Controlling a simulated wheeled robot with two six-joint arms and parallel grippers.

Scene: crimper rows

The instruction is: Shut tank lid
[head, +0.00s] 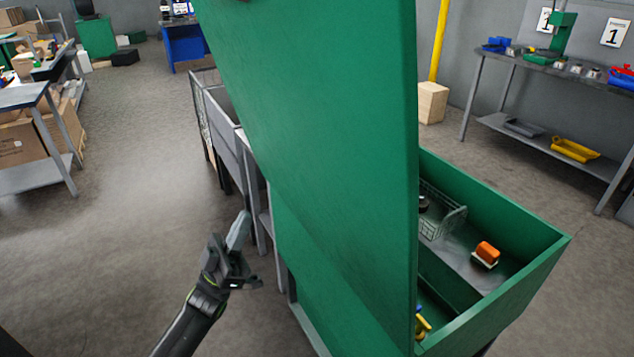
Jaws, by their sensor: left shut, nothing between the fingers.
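The tank lid (340,130) is a large green panel standing up, open, along the left side of the green tank (510,275). The tank is open at the top, and part of its inside shows to the right of the lid. My left gripper (242,250) is shut and empty. It shows to the left of the lid, over the floor, and seems apart from it. The lid hides the left part of the tank's opening. My right gripper is not in view.
Inside the tank are a wire basket (440,212), an orange block (487,252) and a yellow item (422,325). Grey sinks (226,120) stand behind the lid. A workbench (540,68) stands at the back right. The floor (130,235) at left is clear.

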